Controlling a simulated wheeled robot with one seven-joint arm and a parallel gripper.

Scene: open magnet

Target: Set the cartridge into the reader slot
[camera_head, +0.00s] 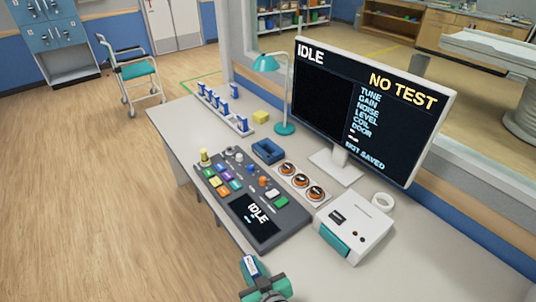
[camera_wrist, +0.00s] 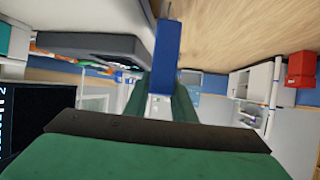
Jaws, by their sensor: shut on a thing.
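The cartridge (camera_head: 250,265), blue and white with a label, is in my gripper (camera_head: 258,280) at the bottom of the head view, in front of the console. In the wrist view the cartridge's blue end (camera_wrist: 167,45) sticks out beyond the green fingers (camera_wrist: 160,105), which are shut on it. A dark blue open-topped block (camera_head: 268,151) stands on the desk behind the console. A white box with a teal front (camera_head: 352,228) and a small dark opening on top stands to the right. I cannot tell for sure which of these is the reader. The cartridge is apart from both.
The button console (camera_head: 250,205) lies between my gripper and the blue block. A rack (camera_head: 226,108) of several blue-and-white pieces, a teal lamp (camera_head: 284,128), three orange dials (camera_head: 302,181) and a large monitor (camera_head: 368,105) stand behind. Bare desk (camera_head: 400,265) lies at right.

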